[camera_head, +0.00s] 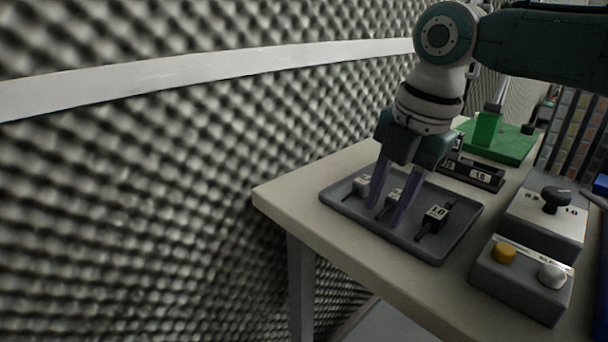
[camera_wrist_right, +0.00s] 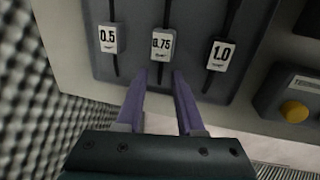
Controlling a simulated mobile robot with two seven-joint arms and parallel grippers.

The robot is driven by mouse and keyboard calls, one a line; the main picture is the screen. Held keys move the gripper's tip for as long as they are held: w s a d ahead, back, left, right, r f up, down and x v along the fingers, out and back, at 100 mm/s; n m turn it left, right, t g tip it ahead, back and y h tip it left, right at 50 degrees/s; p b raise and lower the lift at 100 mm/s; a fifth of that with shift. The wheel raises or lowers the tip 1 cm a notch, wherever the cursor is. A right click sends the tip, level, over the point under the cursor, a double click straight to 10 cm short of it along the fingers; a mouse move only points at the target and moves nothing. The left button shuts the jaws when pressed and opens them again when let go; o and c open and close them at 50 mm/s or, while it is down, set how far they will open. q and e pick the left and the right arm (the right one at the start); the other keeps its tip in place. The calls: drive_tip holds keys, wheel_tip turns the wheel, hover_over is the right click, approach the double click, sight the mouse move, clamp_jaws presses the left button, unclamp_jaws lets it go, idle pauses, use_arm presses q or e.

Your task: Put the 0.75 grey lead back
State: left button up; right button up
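The 0.75 grey lead (camera_wrist_right: 161,44) is a small light grey labelled block with dark cable at both ends. It lies in the grey tray (camera_head: 340,206), between the 0.5 lead (camera_wrist_right: 108,39) and the 1.0 lead (camera_wrist_right: 219,55). In the head view the 0.75 lead (camera_head: 395,199) is partly hidden by my fingers. My right gripper (camera_head: 388,214) points down over the tray with its purple fingers apart. In the right wrist view its fingertips (camera_wrist_right: 162,73) appear just below the 0.75 block, one on each side of its cable line. Contact with the tray cannot be told. My left gripper is out of view.
A black holder (camera_head: 470,172) labelled 1.0 and a green stand (camera_head: 497,140) are behind the tray. A knob box (camera_head: 545,220) and a box with yellow and white buttons (camera_head: 520,283) stand to its right. The foam wall (camera_head: 150,200) is left of the table.

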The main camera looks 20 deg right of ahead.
wheel_tip(320, 180, up, 12)
drive_tip(key=s+p, duration=0.2)
drive_tip(key=p, duration=0.1)
drive_tip(key=s+a+f+m+y, duration=0.2)
drive_tip(key=s+a+f+m, duration=0.5)
drive_tip(key=s+a+f, duration=0.4)
drive_tip(key=s+d+f+m+h, duration=0.1)
drive_tip(key=s+d+m, duration=0.1)
drive_tip(key=s+m, duration=0.4)
drive_tip(key=s+d+f+m+t+h, duration=0.1)
drive_tip(key=s+d+f+m, duration=0.1)
drive_tip(key=s+m, duration=0.4)
drive_tip(key=shift+d+m+t+h, duration=0.25)
drive_tip(key=shift+m+t+h, duration=0.05)
drive_tip(key=shift+m, duration=0.6)
drive_tip(key=shift+s+r, duration=0.1)
wheel_tip(320, 180, up, 54)
drive_tip(key=p, duration=5.3)
